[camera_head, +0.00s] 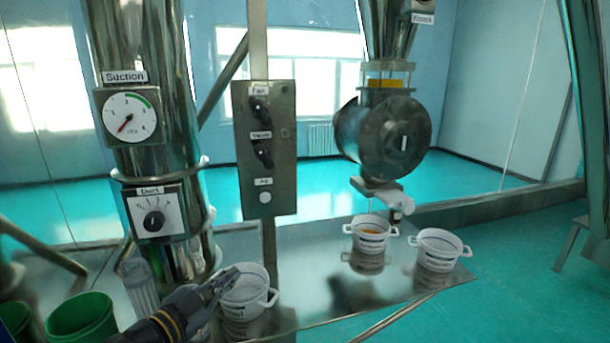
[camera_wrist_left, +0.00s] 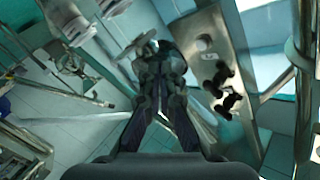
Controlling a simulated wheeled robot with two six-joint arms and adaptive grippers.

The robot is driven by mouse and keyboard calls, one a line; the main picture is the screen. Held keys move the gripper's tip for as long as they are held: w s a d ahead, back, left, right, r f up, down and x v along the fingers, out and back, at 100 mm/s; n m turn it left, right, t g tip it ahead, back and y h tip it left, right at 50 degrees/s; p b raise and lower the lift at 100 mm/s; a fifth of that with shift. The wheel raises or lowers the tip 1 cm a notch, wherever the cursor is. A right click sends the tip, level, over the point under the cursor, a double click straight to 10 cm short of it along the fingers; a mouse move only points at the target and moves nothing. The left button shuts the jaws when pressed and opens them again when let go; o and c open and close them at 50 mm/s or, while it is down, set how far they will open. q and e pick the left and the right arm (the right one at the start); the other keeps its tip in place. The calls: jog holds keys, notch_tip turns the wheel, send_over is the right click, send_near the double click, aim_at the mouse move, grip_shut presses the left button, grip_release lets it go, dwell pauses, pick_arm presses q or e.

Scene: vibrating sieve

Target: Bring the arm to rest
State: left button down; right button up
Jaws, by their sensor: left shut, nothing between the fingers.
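My left gripper (camera_head: 222,285) comes in from the lower left in the head view. Its fingers are shut and empty, in front of a white two-handled pot (camera_head: 250,298) on the metal table. The fingers overlap the pot's rim in the picture; I cannot tell whether they touch it. In the left wrist view the gripper (camera_wrist_left: 158,62) shows in the middle with its fingers together. My right gripper is in neither view.
A switch panel (camera_head: 283,180) stands behind the left gripper. Green buckets (camera_head: 80,320) are at the lower left. A steel drum (camera_head: 385,135) hangs above the table.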

pick_arm(q)
jog(key=s+a+f+n+g+y, duration=0.2)
jog(key=s+f+n+g+y, duration=0.15)
jog(key=s+f, duration=0.55)
jog(key=s+a+f+n+g+y, duration=0.2)
jog(key=s+f+n+g+y, duration=0.25)
jog(key=f, duration=0.85)
jog(key=s+a+f+n+g, duration=0.1)
jog(key=s+a+f+g, duration=0.1)
jog(key=s, duration=0.3)
jog(key=s+a+f+n+g, duration=0.2)
jog(key=s, duration=0.3)
notch_tip(320, 180, down, 24)
jog(key=a+y, duration=0.1)
jog(key=a, duration=0.1)
jog(key=s+a+f+g, duration=0.1)
jog(key=s+f+g, duration=0.1)
jog(key=s+f, duration=1.7)
jog(key=shift+s+a+b, duration=0.25)
jog(key=shift+s+b, duration=0.05)
jog(key=shift+s, duration=0.5)
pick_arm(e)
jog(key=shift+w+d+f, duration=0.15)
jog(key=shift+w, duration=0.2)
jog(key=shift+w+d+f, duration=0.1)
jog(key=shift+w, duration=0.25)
pick_arm(q)
jog(key=shift+f, duration=0.1)
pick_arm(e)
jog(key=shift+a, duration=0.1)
